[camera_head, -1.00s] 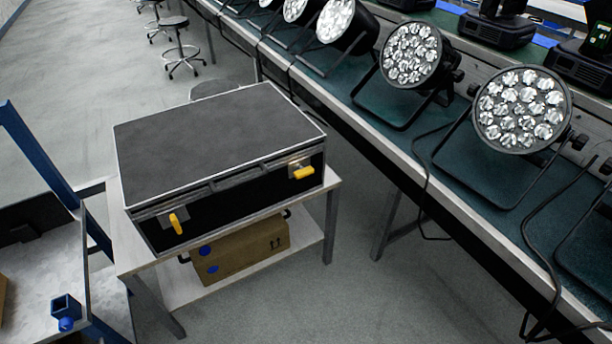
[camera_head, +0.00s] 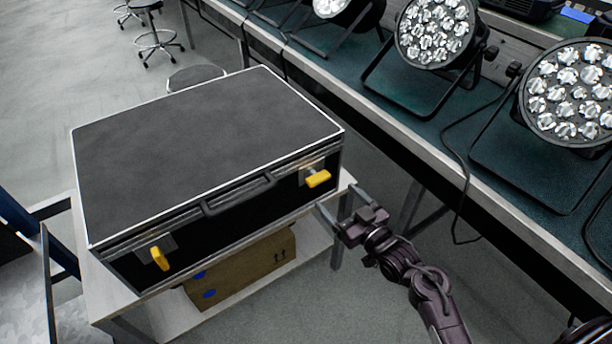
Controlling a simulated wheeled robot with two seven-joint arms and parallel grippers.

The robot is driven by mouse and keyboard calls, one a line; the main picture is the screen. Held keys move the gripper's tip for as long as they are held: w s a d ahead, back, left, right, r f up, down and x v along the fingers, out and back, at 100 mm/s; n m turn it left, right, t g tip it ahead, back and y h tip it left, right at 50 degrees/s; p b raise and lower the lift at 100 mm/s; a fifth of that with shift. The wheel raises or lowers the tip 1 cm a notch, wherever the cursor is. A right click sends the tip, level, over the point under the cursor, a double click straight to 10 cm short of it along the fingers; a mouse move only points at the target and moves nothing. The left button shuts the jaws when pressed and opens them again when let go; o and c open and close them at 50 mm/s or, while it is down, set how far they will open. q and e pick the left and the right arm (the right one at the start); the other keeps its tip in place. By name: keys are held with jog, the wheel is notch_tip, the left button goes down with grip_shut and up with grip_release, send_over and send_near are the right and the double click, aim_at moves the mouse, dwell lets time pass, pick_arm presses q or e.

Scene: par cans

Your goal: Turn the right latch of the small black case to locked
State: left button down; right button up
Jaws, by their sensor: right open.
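The small black case (camera_head: 200,150) stands shut on a pale table, its front facing me. Its right latch has a yellow handle (camera_head: 318,178) lying nearly level, tilted slightly up to the right, on a metal plate. The left latch has a yellow handle (camera_head: 159,258) that stands nearly upright. My right gripper (camera_head: 338,207) is open and empty, just right of and below the right latch, apart from it in the picture. Its fingers point up and left toward the case's front right corner. My left gripper is not in view.
The pale table (camera_head: 172,318) has a lower shelf with a cardboard box (camera_head: 245,270). A long bench (camera_head: 470,215) with several par cans, such as this one (camera_head: 436,30), and loose cables runs along the right. A round stool (camera_head: 196,77) stands behind the case.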

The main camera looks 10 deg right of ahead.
aim_at(322, 181)
jog(key=x, duration=0.7)
jog(key=shift+w+r, duration=0.1)
jog(key=shift+w, duration=0.05)
jog(key=c, duration=1)
